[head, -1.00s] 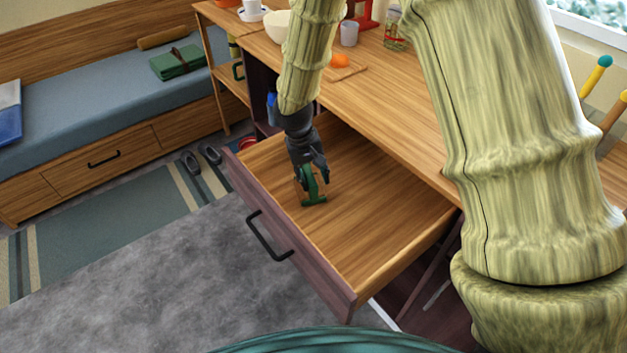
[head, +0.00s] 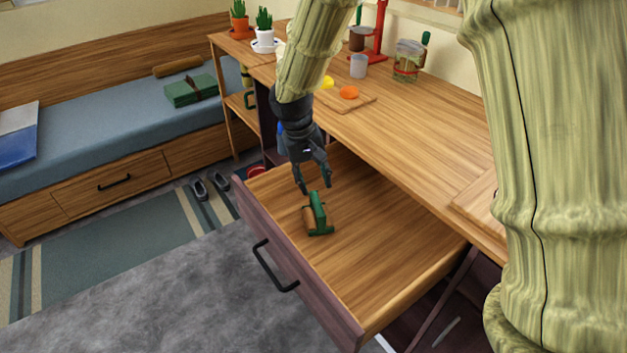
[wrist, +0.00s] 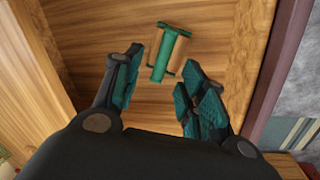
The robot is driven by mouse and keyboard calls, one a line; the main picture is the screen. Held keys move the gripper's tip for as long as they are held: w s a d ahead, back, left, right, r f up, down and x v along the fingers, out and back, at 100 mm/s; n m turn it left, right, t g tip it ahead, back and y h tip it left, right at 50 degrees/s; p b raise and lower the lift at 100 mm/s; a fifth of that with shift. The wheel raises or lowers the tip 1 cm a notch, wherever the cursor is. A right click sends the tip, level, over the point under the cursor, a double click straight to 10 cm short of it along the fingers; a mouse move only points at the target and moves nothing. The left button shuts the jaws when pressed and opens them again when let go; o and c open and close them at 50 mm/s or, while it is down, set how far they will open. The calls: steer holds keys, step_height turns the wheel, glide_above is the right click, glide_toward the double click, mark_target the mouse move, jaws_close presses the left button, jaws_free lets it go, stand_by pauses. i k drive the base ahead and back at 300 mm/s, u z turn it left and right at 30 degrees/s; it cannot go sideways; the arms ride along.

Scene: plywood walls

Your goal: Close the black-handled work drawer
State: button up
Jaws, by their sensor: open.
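The work drawer (head: 387,265) is pulled out from under the wooden worktop, with a dark purplish front and a black bar handle (head: 270,267). A green-and-brown object (head: 318,216) lies on the drawer floor near the front; it also shows in the wrist view (wrist: 167,53). My gripper (head: 313,189) is over the inside of the drawer, just above and behind that object, pointing down. Its fingers are spread and hold nothing. In the wrist view my gripper (wrist: 157,92) shows teal pads, with the object beyond and between the fingertips.
The worktop (head: 420,130) above carries a cutting board with orange and yellow items (head: 348,97), a cup (head: 358,66) and a jar (head: 407,62). A bed (head: 110,130) with a closed drawer stands left. Grey floor (head: 170,290) before the drawer is clear.

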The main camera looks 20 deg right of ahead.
mark_target(385, 249)
steer(key=k, duration=1.5)
